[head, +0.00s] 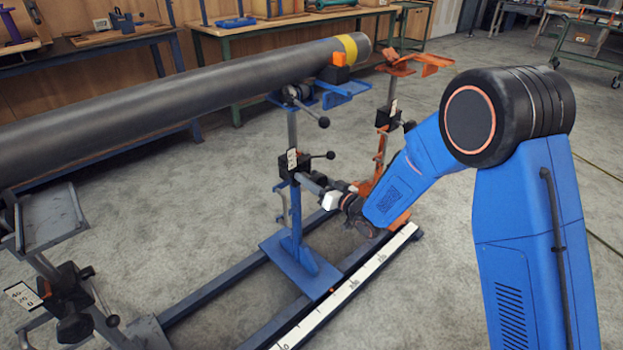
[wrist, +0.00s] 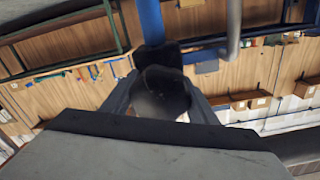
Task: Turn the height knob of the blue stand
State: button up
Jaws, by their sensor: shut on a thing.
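The blue stand (head: 292,235) stands upright on the rail base near the middle of the head view, under the free end of a grey pipe. Its black clamp block (head: 294,163) carries a small scale plate and a side lever with a ball end (head: 330,155). My gripper (head: 303,181) reaches in from the right, just below this block. In the wrist view my gripper (wrist: 161,105) has its fingers on both sides of a dark, rounded knob (wrist: 163,88) and is shut on it. The head view does not show the knob clearly.
The long grey pipe (head: 190,95) has a yellow band near its end. An orange stand (head: 382,140) is close behind my wrist; a grey stand (head: 60,270) is at lower left. A white scale strip (head: 350,285) runs along the base. Workbenches line the back.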

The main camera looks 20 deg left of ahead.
jog(key=shift+n, duration=0.3)
jog(key=n, duration=1.2)
jog(key=shift+s+f+n, duration=0.1)
jog(key=shift+s+n, duration=0.1)
jog(key=shift+n, duration=0.1)
jog(key=shift+s+a+f+n, duration=0.1)
jog(key=shift+f+n, duration=0.05)
jog(key=shift+n, duration=4.05)
jog(key=o, duration=1)
jog(key=shift+o, duration=0.2)
